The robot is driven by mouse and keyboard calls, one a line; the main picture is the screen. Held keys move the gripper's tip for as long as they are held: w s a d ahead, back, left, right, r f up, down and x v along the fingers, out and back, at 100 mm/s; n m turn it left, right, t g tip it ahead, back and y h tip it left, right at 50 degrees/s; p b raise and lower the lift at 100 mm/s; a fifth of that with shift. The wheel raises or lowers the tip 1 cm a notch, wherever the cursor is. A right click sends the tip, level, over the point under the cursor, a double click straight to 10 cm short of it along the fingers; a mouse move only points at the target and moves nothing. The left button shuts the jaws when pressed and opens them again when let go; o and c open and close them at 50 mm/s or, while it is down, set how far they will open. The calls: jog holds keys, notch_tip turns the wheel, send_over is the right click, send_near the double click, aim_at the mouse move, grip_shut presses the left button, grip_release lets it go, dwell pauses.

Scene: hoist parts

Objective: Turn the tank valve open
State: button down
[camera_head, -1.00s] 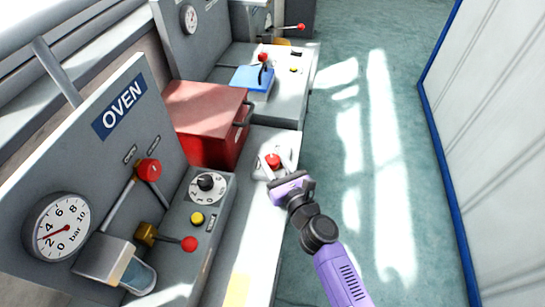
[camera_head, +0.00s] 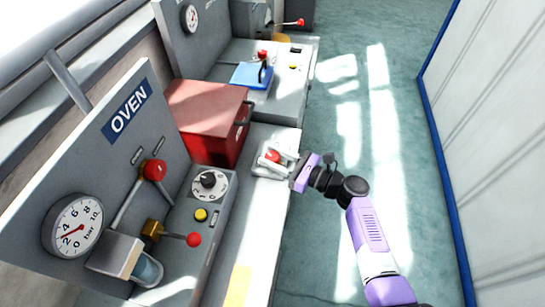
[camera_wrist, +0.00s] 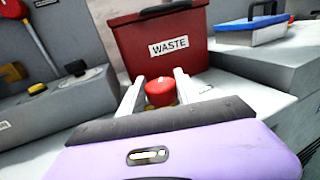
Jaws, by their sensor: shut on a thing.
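A red round knob (camera_head: 272,156) stands on the pale bench top just in front of the red box. My gripper (camera_head: 275,160) reaches it from the right, its two white fingers on either side of it. In the wrist view the red knob (camera_wrist: 160,92) sits between the fingertips (camera_wrist: 160,90), and the fingers are shut on it. Its base is partly hidden by my gripper. I cannot read a label naming it the tank valve. A brass valve (camera_head: 152,230) with a red-ended lever is on the oven panel, apart from my gripper.
The red waste box (camera_head: 205,120) stands close behind the knob. The oven panel (camera_head: 120,150) with gauge (camera_head: 75,228), dial and red-knobbed lever is at left. A blue case (camera_head: 252,75) is farther back. The floor (camera_head: 335,200) to the right is clear up to the blue-edged wall.

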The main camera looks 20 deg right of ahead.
jog(key=n+g+y+b, duration=0.3)
jog(key=shift+w+n+g+y, duration=0.15)
jog(key=shift+n+g+y, duration=0.15)
jog(key=shift+g+y, duration=0.1)
jog(key=n+g+y+b, duration=0.2)
jog(key=g, duration=0.1)
jog(key=shift+b, duration=0.35)
jog(key=shift+r, duration=0.15)
jog(key=c, duration=0.9)
grip_release()
jog(key=shift+o, duration=0.2)
jog(key=b+v, duration=0.1)
jog(key=v, duration=0.7)
